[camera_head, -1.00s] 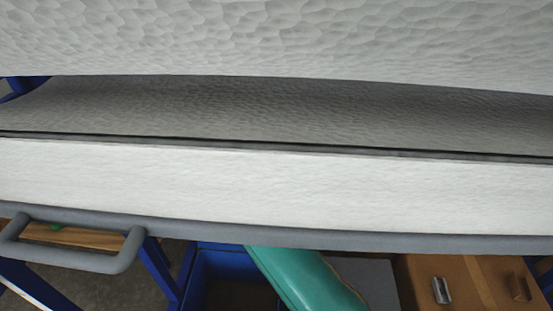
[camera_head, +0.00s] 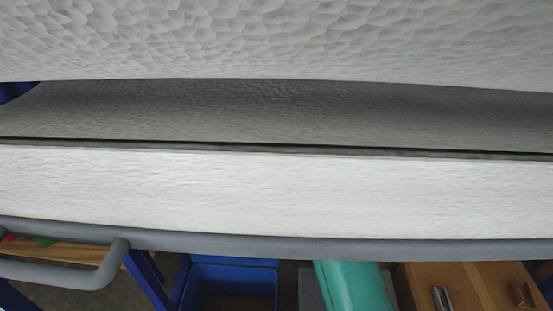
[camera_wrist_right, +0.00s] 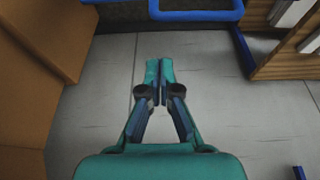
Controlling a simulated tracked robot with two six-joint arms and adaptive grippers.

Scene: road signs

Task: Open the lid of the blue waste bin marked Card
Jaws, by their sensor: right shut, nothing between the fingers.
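A blue bin (camera_head: 232,270) shows at the bottom of the head view, below the white slab, with its lower part cut off. Its top looks open around a dark inside; no Card marking shows, and I cannot tell the lid's state. A blue-rimmed bin (camera_wrist_right: 197,15) also shows at the top edge of the wrist view; I cannot tell if it is the same one. My right gripper (camera_wrist_right: 159,68) is shut and empty above the floor, apart from that rim. A teal link of my right arm shows in the head view, right of the bin. My left gripper is out of view.
A big white slab (camera_head: 280,190) with a grey edge and handle (camera_head: 75,275) blocks most of the head view. A brown box (camera_head: 470,285) with metal handles stands at right. In the wrist view, brown boxes (camera_wrist_right: 50,40) stand left, a wooden rack (camera_wrist_right: 285,60) right; grey floor (camera_wrist_right: 255,120) is clear.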

